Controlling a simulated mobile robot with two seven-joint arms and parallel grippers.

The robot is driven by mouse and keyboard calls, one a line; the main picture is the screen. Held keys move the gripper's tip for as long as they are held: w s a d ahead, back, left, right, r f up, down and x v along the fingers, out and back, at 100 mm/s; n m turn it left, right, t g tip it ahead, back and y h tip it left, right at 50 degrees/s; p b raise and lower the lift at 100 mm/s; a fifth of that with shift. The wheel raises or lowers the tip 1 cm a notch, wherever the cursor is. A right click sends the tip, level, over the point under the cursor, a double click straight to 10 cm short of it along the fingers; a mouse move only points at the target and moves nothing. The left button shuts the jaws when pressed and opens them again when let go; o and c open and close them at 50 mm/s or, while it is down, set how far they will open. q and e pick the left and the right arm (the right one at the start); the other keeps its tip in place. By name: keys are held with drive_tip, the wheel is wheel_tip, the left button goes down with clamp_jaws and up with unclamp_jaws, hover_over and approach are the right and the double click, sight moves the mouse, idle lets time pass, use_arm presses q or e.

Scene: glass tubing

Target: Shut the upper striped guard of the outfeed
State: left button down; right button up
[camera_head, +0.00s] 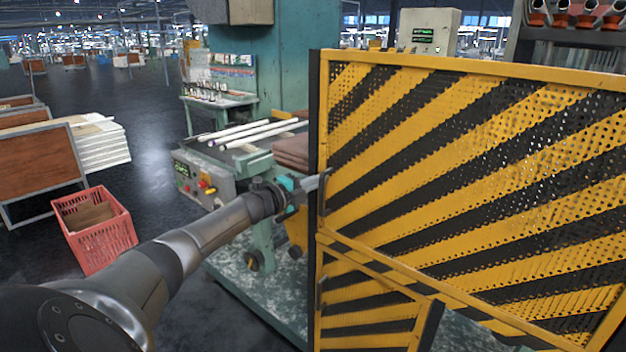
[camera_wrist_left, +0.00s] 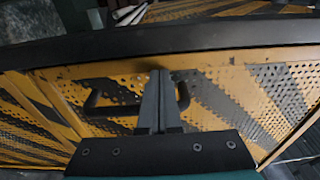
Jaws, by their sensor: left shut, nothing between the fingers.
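The upper striped guard (camera_head: 450,170) is a large perforated yellow and black panel filling the right of the head view. It also shows in the wrist view (camera_wrist_left: 220,105). Its black handle (camera_wrist_left: 98,102) is a bar on the panel face, partly hidden behind my fingers. My left gripper (camera_head: 322,180) is at the guard's left edge, by the handle. In the wrist view my left gripper (camera_wrist_left: 160,80) is shut and empty, its fingers in front of the handle; I cannot tell whether they touch it. My right gripper is out of view.
A smaller lower striped guard (camera_head: 365,310) sits below the upper one. A dark post (camera_head: 315,150) runs along the left edge. The machine bed with glass tubes (camera_head: 250,133) and a control box (camera_head: 203,184) is left of it. A red crate (camera_head: 95,225) stands on the floor.

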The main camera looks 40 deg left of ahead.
use_arm(q)
drive_tip(key=shift+w+r, duration=0.3)
drive_tip(key=shift+r, duration=0.6)
drive_tip(key=s+f+p, duration=0.1)
drive_tip(key=s+p, duration=0.3)
drive_tip(key=s, duration=1.2)
drive_tip(key=shift+a+f, duration=0.3)
drive_tip(key=shift+f, duration=0.05)
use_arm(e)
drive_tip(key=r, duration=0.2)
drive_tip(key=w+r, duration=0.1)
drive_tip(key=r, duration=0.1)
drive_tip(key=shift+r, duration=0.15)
use_arm(q)
drive_tip(key=shift+w, duration=0.1)
